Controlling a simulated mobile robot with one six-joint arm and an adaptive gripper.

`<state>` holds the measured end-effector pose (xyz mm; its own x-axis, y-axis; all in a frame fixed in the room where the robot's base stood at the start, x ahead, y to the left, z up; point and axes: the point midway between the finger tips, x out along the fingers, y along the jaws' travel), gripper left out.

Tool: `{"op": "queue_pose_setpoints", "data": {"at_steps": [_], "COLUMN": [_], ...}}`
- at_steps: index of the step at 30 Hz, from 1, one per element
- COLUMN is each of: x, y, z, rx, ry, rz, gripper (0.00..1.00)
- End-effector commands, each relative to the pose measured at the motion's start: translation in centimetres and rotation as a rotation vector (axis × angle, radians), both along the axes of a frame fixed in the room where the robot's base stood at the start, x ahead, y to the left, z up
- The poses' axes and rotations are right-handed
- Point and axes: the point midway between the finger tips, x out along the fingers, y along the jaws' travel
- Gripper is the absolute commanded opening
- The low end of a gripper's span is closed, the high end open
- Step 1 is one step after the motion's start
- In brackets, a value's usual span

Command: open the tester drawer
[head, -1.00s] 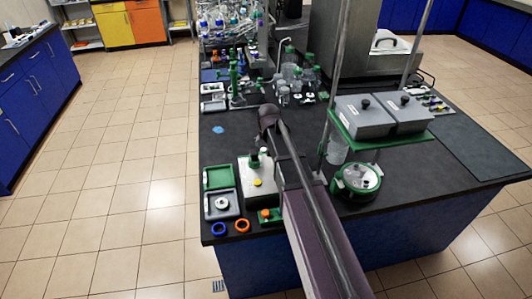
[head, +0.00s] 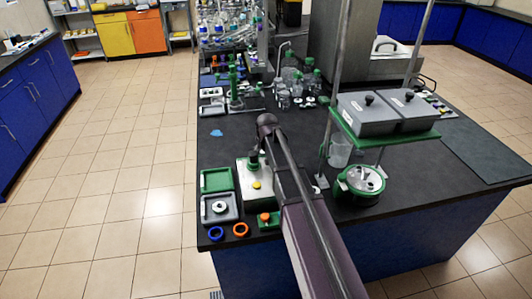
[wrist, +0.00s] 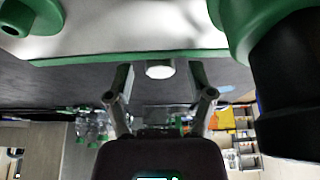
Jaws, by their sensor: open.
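The tester is a pale box with a green base edge and a yellow button (head: 256,185) on top, near the left front of the dark bench. My arm covers its right side in the head view. In the wrist view its pale body (wrist: 130,28) fills the top. A small white round knob (wrist: 160,70) sticks out at its green lower edge. My gripper (wrist: 161,88) is open, its two fingers apart on either side of the knob, and I cannot tell whether they touch it. In the head view the fingers are hidden.
A black cylinder with a green collar (wrist: 295,85) rises close beside my gripper. Green and grey trays (head: 217,180) lie left of the tester, with blue and orange rings (head: 240,230) in front. A round green-rimmed vessel (head: 362,182) and a raised shelf stand right of my arm. Glassware is behind.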

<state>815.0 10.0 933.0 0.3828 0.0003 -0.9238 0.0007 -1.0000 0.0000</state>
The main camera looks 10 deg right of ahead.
Motion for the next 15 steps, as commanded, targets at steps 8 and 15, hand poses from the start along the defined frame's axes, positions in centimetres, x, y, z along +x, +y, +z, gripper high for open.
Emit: {"op": "queue_pose_setpoints", "data": {"at_steps": [8,15], "x": [0.01,0.0], "y": [0.03,0.04], "z": [0.01,0.01], "rx": [0.0,0.0], "ry": [0.0,0.0], "rz": [0.0,0.0], "gripper": [0.64,0.0]}}
